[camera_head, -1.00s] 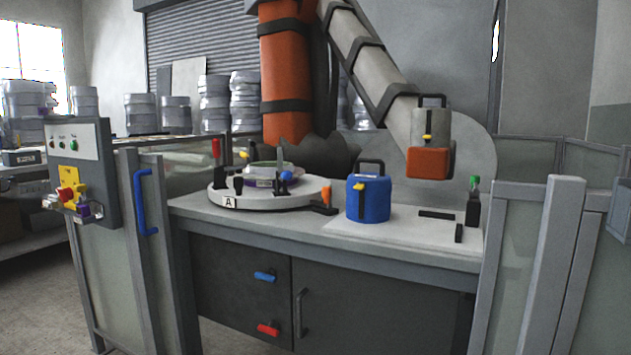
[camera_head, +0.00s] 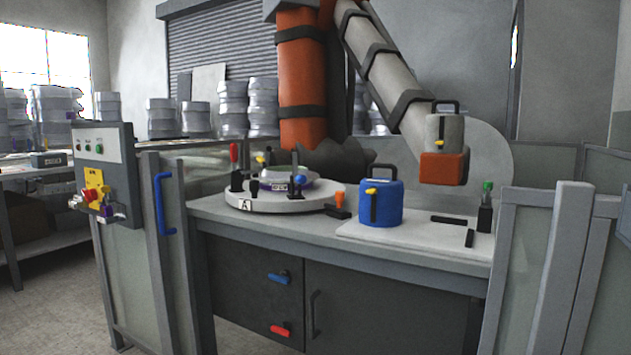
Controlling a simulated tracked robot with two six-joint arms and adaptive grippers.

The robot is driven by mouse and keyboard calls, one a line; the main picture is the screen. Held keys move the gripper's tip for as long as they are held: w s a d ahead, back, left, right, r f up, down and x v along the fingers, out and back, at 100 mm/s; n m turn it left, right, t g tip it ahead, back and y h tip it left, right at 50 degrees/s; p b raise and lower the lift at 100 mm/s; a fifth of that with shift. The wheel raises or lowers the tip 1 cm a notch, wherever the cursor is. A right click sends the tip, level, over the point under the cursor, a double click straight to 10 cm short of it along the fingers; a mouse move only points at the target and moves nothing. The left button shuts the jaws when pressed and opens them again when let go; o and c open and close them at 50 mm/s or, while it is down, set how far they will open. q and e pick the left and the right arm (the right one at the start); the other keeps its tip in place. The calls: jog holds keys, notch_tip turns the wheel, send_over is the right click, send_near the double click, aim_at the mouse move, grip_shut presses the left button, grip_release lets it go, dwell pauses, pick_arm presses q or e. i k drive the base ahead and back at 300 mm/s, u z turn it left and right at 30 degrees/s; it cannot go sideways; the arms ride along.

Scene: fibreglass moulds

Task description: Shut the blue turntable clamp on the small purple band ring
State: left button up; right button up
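The round white turntable (camera_head: 320,206) with a letter A label stands on the bench at centre-left. A small purple band ring (camera_head: 272,186) with a pale mould in it sits on the turntable. The blue turntable clamp (camera_head: 300,181) is at the right front side of the ring, close to it; its blue end shows low beside the ring. It is too small to tell whether this clamp is shut. Clamps with red (camera_head: 233,153), yellow (camera_head: 261,161) and orange (camera_head: 339,198) ends also stand around the turntable. Neither of my grippers shows.
A blue canister (camera_head: 381,206) stands right of the turntable on a white board (camera_head: 420,233). A large orange and grey arm (camera_head: 400,70) hangs above the bench. Fence posts (camera_head: 560,270) flank the opening, with a control box (camera_head: 108,170) at left.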

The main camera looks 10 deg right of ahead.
aim_at(302, 179)
jog(key=z, duration=0.1)
jog(key=i, duration=1)
jog(key=u, duration=0.1)
